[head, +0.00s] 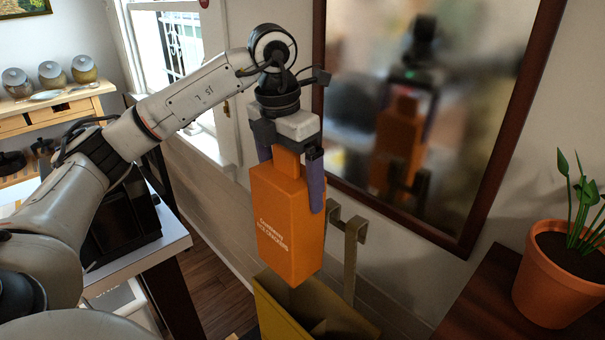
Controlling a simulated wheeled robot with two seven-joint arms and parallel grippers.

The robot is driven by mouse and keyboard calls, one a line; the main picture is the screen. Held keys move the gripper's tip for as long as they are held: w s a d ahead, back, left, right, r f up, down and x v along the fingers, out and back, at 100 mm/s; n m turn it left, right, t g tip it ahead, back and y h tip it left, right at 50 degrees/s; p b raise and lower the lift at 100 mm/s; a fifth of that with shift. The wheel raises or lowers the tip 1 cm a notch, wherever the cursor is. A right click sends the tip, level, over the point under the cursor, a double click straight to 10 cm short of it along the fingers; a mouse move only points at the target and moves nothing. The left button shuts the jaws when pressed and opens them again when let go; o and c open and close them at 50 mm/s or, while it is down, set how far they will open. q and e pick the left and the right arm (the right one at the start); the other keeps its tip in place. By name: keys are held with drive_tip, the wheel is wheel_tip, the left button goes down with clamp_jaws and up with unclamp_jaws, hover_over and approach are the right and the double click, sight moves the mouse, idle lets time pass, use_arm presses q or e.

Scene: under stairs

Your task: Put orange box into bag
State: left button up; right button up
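The orange box (287,228) is a tall carton with small white print, hanging nearly upright. My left gripper (291,182) comes down from above and is shut on its upper part, with a purple finger on each side. The bag (277,310) is yellow-olive, with its open top at the bottom edge of the head view and an upright strap or handle (351,258) behind it. The box's lower end is over or just in front of the bag's opening; I cannot tell the exact gap. The lower part of the bag is out of view. My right gripper is not in view.
A framed mirror (515,130) on the wall reflects the arm and box. A potted plant (556,283) stands on a dark wooden surface (482,300) at right. A white-topped table (150,251) with a black object is at left. Jars (52,74) stand on a shelf behind.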

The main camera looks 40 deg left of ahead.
use_arm(q)
drive_tip(key=f+b, duration=0.3)
drive_tip(key=f, duration=0.1)
drive_tip(key=f+b, duration=0.3)
drive_tip(key=f, duration=0.2)
drive_tip(key=f+b, duration=0.4)
drive_tip(key=shift+s+f, duration=0.15)
drive_tip(key=shift+s, duration=0.1)
drive_tip(key=shift+f+b, duration=1.5)
drive_tip(key=shift+f, duration=0.65)
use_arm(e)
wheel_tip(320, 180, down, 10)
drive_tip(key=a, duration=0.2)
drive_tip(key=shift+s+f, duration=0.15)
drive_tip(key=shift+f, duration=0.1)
